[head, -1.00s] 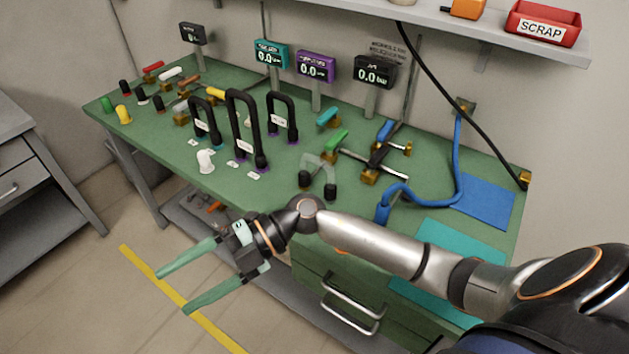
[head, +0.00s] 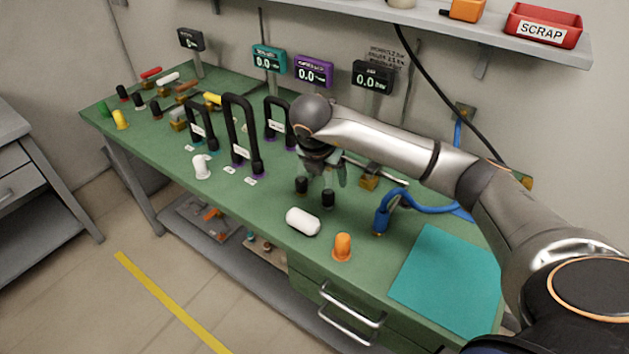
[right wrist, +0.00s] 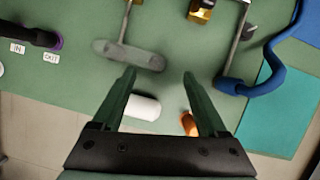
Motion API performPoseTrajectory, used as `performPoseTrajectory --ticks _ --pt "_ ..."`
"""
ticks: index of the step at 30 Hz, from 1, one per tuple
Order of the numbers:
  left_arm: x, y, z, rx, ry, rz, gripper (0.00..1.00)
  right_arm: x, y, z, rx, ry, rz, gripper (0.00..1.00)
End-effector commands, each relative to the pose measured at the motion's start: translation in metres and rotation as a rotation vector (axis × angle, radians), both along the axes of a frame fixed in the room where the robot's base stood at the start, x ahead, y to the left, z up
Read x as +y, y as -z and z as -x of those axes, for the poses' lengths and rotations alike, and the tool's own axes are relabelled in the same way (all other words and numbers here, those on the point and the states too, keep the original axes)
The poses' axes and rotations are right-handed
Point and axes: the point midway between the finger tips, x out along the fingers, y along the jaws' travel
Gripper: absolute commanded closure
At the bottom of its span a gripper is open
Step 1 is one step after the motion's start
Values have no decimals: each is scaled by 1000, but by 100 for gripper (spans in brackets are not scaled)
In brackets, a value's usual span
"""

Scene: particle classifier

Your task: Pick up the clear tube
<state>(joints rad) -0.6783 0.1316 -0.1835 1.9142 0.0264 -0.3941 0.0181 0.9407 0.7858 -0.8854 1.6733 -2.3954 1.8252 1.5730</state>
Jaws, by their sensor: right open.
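The clear tube is an upside-down U with two black ends (head: 328,198) standing on the green bench; my right gripper hides most of its arch in the head view. In the right wrist view its grey, see-through top (right wrist: 128,54) lies just beyond the left fingertip. My right gripper (head: 325,178) is open and points down over the tube in the head view. In the right wrist view its two green fingers (right wrist: 159,73) are apart with nothing between their tips. I cannot tell the height between fingertips and tube. My left gripper is out of view.
Black arched tubes (head: 243,135) stand left of the gripper. A white capsule (head: 303,221) and an orange plug (head: 342,247) lie in front. A blue hose (head: 420,207) and brass-ended fittings (head: 370,182) are to the right. The teal mat (head: 447,275) is clear.

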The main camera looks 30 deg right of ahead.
Motion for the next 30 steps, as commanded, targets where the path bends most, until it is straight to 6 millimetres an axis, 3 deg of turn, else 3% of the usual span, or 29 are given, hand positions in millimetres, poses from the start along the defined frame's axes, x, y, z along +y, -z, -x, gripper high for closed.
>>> performPoseTrajectory --ticks 8,15,24,30 --pt "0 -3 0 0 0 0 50 -7 23 -5 3 -2 -1 24" --pt "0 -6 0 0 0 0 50 -16 56 -13 3 -3 -3 24" --pt "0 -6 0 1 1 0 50 -18 62 -15 0 -5 -2 24" --pt "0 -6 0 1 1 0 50 -18 62 -15 0 -5 -2 44"
